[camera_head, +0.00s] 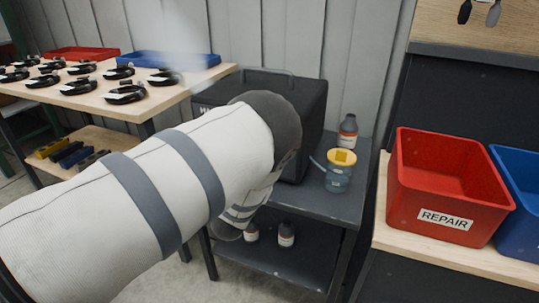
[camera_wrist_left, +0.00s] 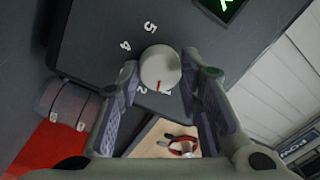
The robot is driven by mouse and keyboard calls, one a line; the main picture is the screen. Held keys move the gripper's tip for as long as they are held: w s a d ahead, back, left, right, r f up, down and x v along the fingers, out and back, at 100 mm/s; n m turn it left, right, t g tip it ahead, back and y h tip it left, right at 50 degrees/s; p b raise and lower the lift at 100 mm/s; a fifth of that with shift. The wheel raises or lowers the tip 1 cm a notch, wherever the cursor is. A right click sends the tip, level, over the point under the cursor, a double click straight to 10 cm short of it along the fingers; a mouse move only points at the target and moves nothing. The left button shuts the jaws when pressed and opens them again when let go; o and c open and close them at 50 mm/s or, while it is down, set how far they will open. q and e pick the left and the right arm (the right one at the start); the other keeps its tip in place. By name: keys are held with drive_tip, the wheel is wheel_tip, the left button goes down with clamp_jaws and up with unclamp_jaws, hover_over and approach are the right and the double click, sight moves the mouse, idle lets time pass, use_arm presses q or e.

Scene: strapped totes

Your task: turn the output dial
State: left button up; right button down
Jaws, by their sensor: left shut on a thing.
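The output dial (camera_wrist_left: 160,70) is a pale round knob with a red mark, on the dark face of a black box; the numbers 5, 4, 2 and 1 show around it. The red mark points to the lower side of the picture, near the 1. My left gripper (camera_wrist_left: 161,73) has its two fingers on either side of the knob and is shut on it. In the head view the box (camera_head: 310,95) stands on a grey cart, and my left arm hides the dial and gripper. My right gripper is in neither view.
A bottle (camera_head: 347,131) and a yellow-lidded jar (camera_head: 340,170) stand on the cart (camera_head: 335,208) right of the box. A red REPAIR tote (camera_head: 446,190) and a blue tote (camera_head: 520,215) are at right. A table (camera_head: 180,93) with several black items is at left.

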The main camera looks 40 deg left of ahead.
use_arm(q)
drive_tip(key=shift+f+m, duration=0.1)
drive_tip(key=shift+m, duration=1.9)
drive_tip(key=o, duration=1.2)
drive_tip(key=shift+c, duration=0.2)
drive_tip(key=shift+s, duration=0.1)
drive_tip(key=v, duration=1.1)
drive_tip(key=shift+s, duration=0.45)
